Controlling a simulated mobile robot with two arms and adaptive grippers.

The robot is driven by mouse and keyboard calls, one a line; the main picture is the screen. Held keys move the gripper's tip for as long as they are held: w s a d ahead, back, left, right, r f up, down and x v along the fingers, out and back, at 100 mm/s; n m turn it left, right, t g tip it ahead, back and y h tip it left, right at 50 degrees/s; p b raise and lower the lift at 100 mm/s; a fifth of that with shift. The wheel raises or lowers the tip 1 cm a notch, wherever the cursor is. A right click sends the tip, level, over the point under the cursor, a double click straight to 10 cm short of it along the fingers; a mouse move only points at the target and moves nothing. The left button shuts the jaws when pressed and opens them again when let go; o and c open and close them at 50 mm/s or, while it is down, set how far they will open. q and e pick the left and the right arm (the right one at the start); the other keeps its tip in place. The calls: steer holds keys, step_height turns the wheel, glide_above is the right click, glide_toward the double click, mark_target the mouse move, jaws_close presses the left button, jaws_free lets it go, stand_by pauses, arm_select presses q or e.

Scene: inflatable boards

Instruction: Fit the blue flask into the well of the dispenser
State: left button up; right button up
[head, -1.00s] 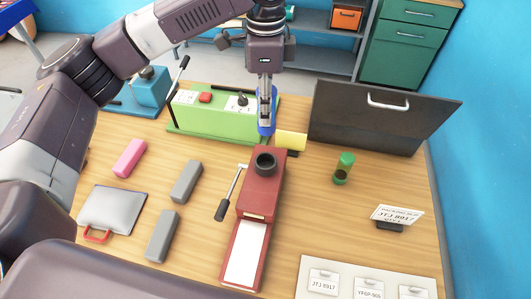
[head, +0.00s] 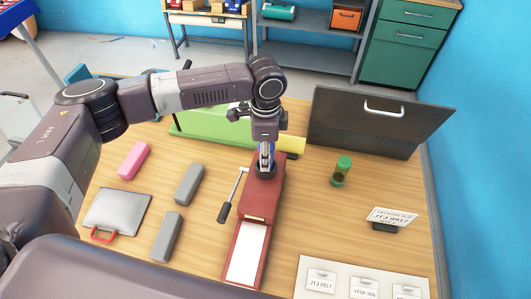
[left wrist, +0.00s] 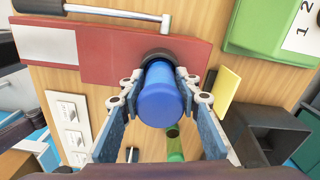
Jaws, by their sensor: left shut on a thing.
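The blue flask (left wrist: 162,100) is between the fingers of my left gripper (left wrist: 160,82), which is shut on it. The dispenser (head: 262,203) is a long red block with a white strip at its near end and a crank lever at its side. Its well is a black ring (left wrist: 158,56) on top. In the head view my left gripper (head: 266,163) is directly over the ring and hides most of the flask. In the left wrist view the flask's far end meets the ring; how deep it sits I cannot tell. My right gripper is not in view.
A green box (head: 215,128) and a yellow block (head: 292,144) stand behind the dispenser. Grey blocks (head: 189,184) and a pink block (head: 134,160) lie left. A card (head: 392,216) stands front right.

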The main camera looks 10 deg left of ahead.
arm_select(q)
steer(key=shift+f, duration=0.1)
steer(key=o, duration=1.2)
steer(key=shift+o, duration=0.2)
step_height(320, 180, up, 11)
steer(key=b, duration=0.3)
steer(key=shift+d, duration=0.1)
steer(key=shift+r, duration=0.65)
steer(key=shift+s+f, duration=0.1)
